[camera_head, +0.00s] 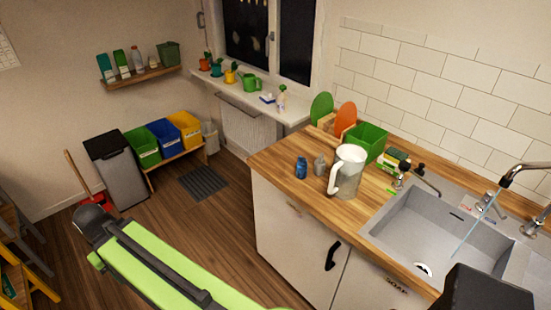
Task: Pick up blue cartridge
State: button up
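The blue cartridge (301,167) stands upright on the wooden countertop (283,180), near its front left part. It is small and dark blue. My green and black arm crosses the lower left of the view, in front of the cabinet and well apart from the blue cartridge. I cannot make out my gripper's fingers anywhere in this view.
A pale jug (346,172) stands right of the grey container. A green bin (365,143) and green and orange boards (345,118) are behind. The sink (430,235) with running tap lies right. The countertop left of the blue cartridge is clear.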

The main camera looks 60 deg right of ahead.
aim_at(302, 165)
jog(key=z, duration=0.35)
jog(key=i, duration=1.2)
jog(key=z, duration=0.65)
jog(key=k, duration=0.8)
jog(key=z, duration=0.15)
jog(key=i, duration=0.8)
jog(key=u, duration=0.05)
